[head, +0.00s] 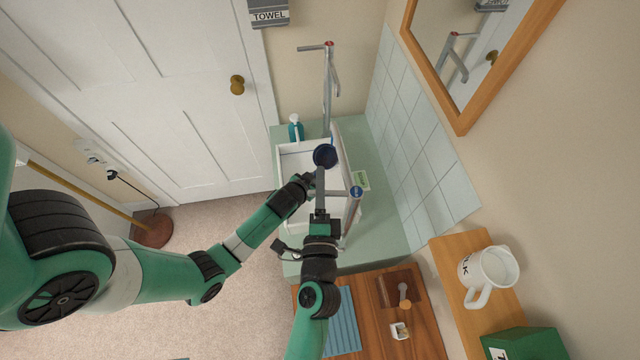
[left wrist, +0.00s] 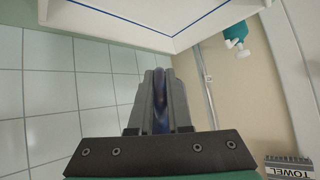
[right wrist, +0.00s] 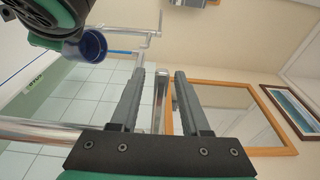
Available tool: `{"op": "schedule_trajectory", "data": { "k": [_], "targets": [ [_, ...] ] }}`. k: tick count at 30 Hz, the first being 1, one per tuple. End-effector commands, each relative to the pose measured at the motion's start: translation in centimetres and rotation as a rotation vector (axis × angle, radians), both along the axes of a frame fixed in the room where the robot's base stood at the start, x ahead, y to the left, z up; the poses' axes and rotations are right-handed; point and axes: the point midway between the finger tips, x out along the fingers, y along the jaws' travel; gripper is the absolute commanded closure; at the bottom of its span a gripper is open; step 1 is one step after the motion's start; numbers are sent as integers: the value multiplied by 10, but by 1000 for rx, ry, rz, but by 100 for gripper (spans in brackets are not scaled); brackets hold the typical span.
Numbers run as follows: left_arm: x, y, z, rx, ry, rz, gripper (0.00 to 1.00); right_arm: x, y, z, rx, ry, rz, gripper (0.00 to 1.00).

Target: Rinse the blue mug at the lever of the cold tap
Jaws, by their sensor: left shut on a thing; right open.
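The blue mug (head: 325,155) is held over the basin (head: 284,163) by my left gripper (head: 314,177). My left gripper (left wrist: 160,85) is shut on the mug, and a blue sliver of it shows between the fingers. The mug's open mouth (right wrist: 92,44) shows in the right wrist view. The cold tap has a blue cap (head: 356,191) and a lever (head: 336,193) pointing left. My right gripper (head: 320,190) is open at the lever. In the right wrist view a chrome bar, apparently the lever (right wrist: 160,95), stands between its fingers; contact is unclear.
The red-capped tap (head: 328,48) stands behind. A teal soap bottle (head: 296,130) is at the basin's back edge and a green card (head: 360,180) is to the right. A tiled wall (head: 410,120) bounds the right. A white jug (head: 490,270) stands on the shelf.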

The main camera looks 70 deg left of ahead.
Motion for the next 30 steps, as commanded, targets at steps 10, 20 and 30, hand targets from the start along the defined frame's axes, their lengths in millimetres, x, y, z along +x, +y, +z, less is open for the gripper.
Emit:
{"op": "schedule_trajectory", "data": {
  "k": [10, 20, 30],
  "targets": [
    [1, 0, 1, 2, -2, 0, 100, -32, -72, -1, -1, 2, -4, 54],
    [1, 0, 1, 1, -2, 0, 100, -46, -101, 0, -1, 0, -1, 54],
    [0, 0, 1, 1, -2, 0, 100, -45, -100, 0, 0, 1, -1, 54]
  ]
}}
